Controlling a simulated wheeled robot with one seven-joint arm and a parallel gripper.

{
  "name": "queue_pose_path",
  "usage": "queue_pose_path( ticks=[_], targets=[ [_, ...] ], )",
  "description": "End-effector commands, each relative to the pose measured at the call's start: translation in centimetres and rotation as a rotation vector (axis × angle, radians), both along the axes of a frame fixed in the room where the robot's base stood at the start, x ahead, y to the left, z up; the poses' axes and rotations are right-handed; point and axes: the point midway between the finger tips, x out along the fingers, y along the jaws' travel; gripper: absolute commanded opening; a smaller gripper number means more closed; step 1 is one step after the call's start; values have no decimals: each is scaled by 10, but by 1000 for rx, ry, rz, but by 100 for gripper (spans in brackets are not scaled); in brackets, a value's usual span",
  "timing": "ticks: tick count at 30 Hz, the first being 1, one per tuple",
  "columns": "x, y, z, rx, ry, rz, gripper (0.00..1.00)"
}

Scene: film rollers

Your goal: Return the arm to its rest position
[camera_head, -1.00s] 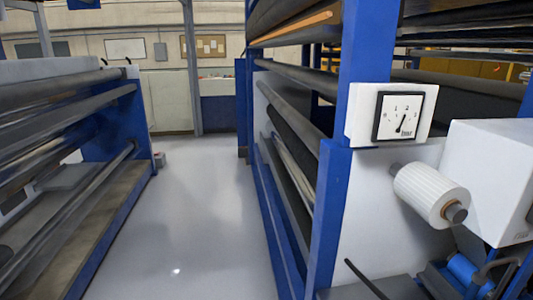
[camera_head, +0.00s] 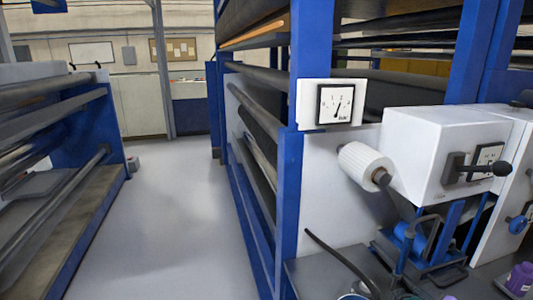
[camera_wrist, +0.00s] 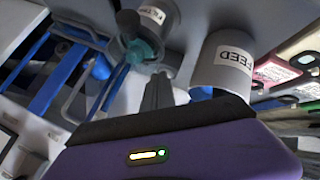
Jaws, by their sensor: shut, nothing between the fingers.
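My gripper (camera_wrist: 158,83) shows in the wrist view as narrow dark grey fingers held together beyond the purple wrist housing. It is shut and holds nothing. A grey cylinder labelled FEED (camera_wrist: 207,75) is just right of the fingers in that picture, and I cannot tell the gap between them. A second labelled cylinder (camera_wrist: 153,22) is at the top, with a teal part beside it. My arm and gripper do not show in the head view.
In the head view a white roll (camera_head: 362,162) sticks out below a gauge (camera_head: 335,104), beside a white machine box (camera_head: 440,155). Clear aisle floor (camera_head: 165,215) runs between roller racks.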

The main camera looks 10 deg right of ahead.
Motion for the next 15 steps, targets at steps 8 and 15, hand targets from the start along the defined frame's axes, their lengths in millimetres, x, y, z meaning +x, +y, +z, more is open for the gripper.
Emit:
queue_pose_path(
  ticks=[8, 15],
  targets=[
    [14, -11, 22, 17, -121, -80, 0],
    [25, -23, 55, 33, -299, -172, 0]
  ],
)
